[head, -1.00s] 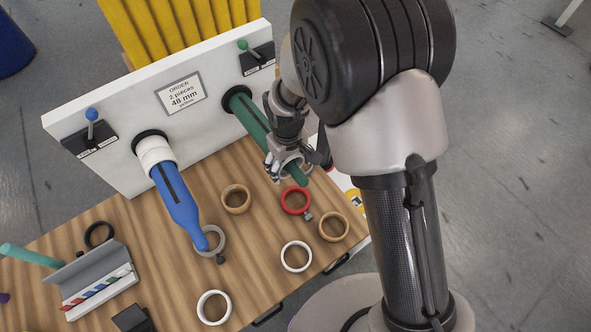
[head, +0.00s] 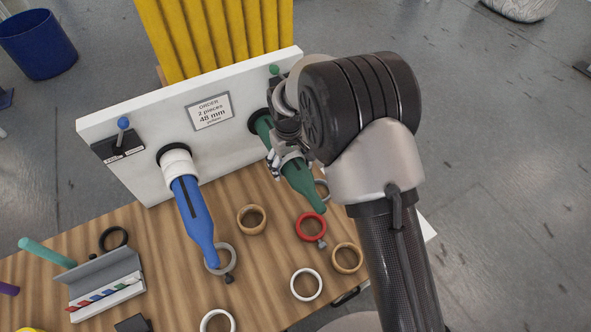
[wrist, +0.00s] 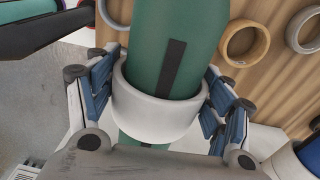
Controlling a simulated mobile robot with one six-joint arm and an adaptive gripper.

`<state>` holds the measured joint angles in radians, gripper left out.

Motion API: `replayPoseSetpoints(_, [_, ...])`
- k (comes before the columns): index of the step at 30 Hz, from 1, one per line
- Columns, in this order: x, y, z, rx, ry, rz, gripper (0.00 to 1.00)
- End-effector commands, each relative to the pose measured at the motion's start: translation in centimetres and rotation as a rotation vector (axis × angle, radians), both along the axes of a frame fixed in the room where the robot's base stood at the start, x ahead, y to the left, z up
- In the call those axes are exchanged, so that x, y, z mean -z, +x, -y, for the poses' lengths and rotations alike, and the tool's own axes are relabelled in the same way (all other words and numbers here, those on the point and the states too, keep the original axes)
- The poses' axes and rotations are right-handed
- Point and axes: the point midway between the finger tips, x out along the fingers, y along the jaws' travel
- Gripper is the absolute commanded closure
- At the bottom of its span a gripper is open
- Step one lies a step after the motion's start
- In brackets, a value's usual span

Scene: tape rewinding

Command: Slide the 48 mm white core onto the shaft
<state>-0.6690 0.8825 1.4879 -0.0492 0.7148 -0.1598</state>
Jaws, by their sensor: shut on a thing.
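The white core (wrist: 155,112) encircles the green shaft (wrist: 170,45) in the wrist view, with the shaft passing through it. My gripper (wrist: 163,75) is shut on the core, with its blue-padded fingers on both sides. In the head view my gripper (head: 284,152) is at the shaft's upper middle, short of the white panel (head: 225,147). The green shaft's tapered free end (head: 313,196) sticks out beyond the core. My fingers partly hide the core there.
The blue shaft (head: 194,215) on the left has white cores (head: 177,163) near the panel. Loose on the wooden table (head: 150,220) are tan rings (head: 251,231), a red ring (head: 299,229), white rings (head: 293,285) and grey rings (head: 232,258). A grey-white holder (head: 105,300) stands front left.

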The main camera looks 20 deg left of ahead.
Motion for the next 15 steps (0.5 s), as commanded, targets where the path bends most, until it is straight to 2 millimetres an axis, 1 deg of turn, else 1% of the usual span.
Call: replayPoseSetpoints(15, [0.1,3.4,-4.0,0.000,0.001,0.001,0.50])
